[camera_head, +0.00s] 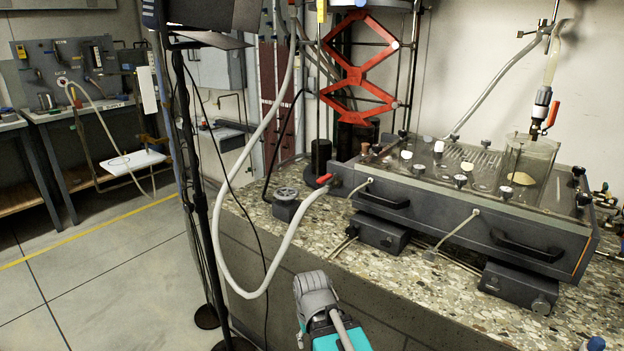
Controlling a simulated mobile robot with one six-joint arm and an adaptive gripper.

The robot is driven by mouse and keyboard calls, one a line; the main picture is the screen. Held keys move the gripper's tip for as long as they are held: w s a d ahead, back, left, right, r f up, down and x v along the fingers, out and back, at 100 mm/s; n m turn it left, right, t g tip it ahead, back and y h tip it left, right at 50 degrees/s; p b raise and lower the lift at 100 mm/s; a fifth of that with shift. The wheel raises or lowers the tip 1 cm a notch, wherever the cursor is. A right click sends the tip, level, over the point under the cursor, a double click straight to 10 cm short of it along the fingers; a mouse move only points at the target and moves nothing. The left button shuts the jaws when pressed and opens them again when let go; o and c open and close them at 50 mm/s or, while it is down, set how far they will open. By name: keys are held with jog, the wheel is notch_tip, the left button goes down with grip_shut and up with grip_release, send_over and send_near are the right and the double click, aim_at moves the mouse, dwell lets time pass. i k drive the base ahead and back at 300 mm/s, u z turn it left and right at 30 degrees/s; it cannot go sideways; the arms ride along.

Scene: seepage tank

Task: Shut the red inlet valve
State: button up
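A small valve with a red lever (324,179) sits at the left end of the grey tank (450,205), where a pale hose meets it. A second valve with an orange-red lever (552,114) hangs on a vertical tube above the tank's right part, with its lever pointing down. I cannot tell from labels which one is the inlet. My gripper (316,290), grey with a teal part behind it, shows at the bottom centre, in front of the bench edge. It is apart from both valves. Its fingers cannot be made out, and nothing is seen held.
The long pale hose (222,245) loops down in front of the bench, left of my gripper. A black stand (200,210) is farther left.

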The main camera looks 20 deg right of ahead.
aim_at(329, 177)
jog(key=u, duration=0.55)
jog(key=k, duration=1.2)
jog(key=z, duration=0.6)
jog(key=i, duration=1)
jog(key=u, duration=0.05)
